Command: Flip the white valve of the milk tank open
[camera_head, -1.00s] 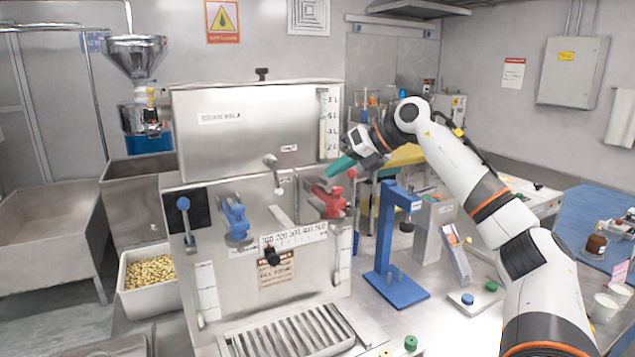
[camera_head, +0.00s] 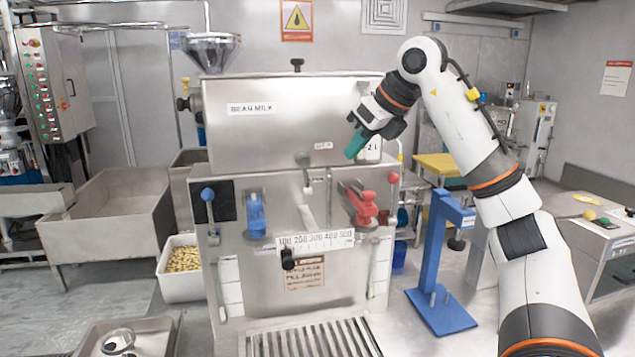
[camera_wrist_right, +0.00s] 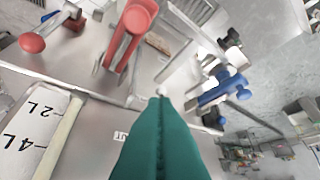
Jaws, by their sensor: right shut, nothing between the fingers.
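The milk tank (camera_head: 260,125) is a steel box labelled "BEAN MILK" on top of the dispensing machine. Its valve (camera_head: 304,160) is a small lever on the lower front, with a white tip hanging down below it. In the right wrist view a small white knob, seemingly the valve tip (camera_wrist_right: 162,90), shows just beyond my fingertips; I cannot tell whether they touch. My right gripper (camera_head: 352,154) has teal fingers, shut and empty, in front of the tank's lower right, to the right of the valve. It also shows in the right wrist view (camera_wrist_right: 162,108). My left gripper is out of view.
Below the tank are a red lever (camera_head: 362,206), a blue lever (camera_head: 256,214) and a blue-knobbed lever (camera_head: 208,195). A red-knobbed lever (camera_head: 393,178) is at the right. A blue stand (camera_head: 436,250) stands to the right. A bin of beans (camera_head: 182,268) is at the left.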

